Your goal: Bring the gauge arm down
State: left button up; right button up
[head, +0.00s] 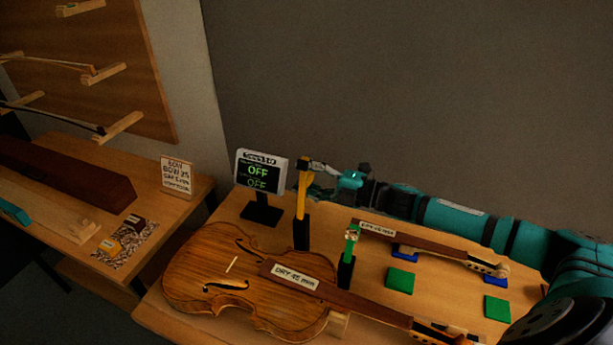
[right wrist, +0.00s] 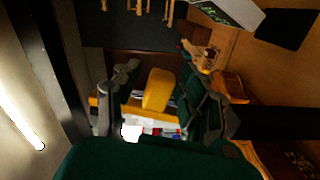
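A yellow gauge arm (head: 303,198) stands upright on a black post (head: 302,234) behind the violin. Its top is dark in the head view. My right gripper (head: 309,165) is at the top of this arm, coming from the right. In the right wrist view, a yellow block (right wrist: 158,90) lies between the two fingers of my right gripper (right wrist: 160,98). The fingers look apart, with small gaps beside the block; contact is not clear. A violin (head: 215,262) with a paper label lies in front of the post. My left gripper is not in view.
A display (head: 261,171) reading OFF stands just left of the yellow arm. A short green upright (head: 350,242) on a black base stands to the right, near a labelled fingerboard (head: 430,243). Green pads (head: 400,280) lie on the bench. Another bench with a sign (head: 176,175) is at left.

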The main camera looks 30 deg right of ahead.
aim_at(300, 193)
grip_shut()
jog(key=s+a+n+b, duration=0.1)
jog(key=n, duration=0.1)
jog(key=s+a+n+b, duration=0.1)
jog(key=n+b, duration=0.1)
jog(key=shift+s+a+r+n, duration=0.2)
jog(key=shift+a+r+n, duration=0.1)
jog(key=shift+a+r, duration=0.1)
jog(key=shift+s+a+r+n, duration=0.2)
jog(key=shift+n, duration=0.3)
jog(key=shift+o, duration=1)
grip_release()
jog(key=shift+r, duration=0.1)
